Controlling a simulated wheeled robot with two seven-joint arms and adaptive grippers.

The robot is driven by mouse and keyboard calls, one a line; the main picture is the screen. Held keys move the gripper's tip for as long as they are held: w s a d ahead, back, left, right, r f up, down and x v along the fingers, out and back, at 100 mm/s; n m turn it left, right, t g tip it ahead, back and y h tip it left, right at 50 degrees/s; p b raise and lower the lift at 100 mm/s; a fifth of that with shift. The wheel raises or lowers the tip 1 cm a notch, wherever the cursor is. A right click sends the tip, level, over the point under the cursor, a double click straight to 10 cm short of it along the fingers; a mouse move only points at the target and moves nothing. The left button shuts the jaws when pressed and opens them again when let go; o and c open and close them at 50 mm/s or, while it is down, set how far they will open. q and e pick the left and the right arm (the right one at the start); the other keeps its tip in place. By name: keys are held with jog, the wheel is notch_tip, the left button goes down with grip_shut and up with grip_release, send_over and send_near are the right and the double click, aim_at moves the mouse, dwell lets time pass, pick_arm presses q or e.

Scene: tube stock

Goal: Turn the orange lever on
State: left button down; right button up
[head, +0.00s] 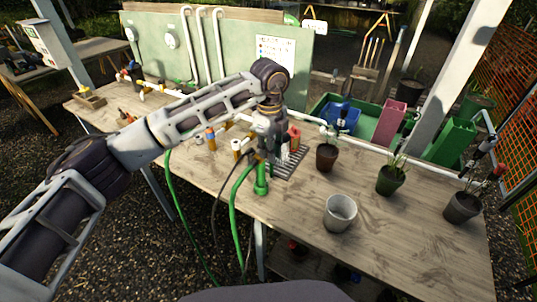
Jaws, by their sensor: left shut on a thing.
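My left gripper (264,150) reaches down over the middle of the wooden bench, just above an upright green fitting (260,180). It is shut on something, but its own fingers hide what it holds. A green hose (236,200) curves up to the spot beside the fingers. My right gripper is not in view.
On the bench (285,218), a grey pot (340,213) stands in front and potted plants (327,157) stand to the right. White pipes and a green panel (160,60) stand behind. The front right of the bench is mostly clear.

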pick_arm(q)
jog(key=shift+w+d+n, duration=0.15)
jog(key=shift+n, duration=0.35)
jog(key=c, duration=1.4)
grip_release()
jog(key=shift+r, duration=0.1)
jog(key=shift+r, duration=5.9)
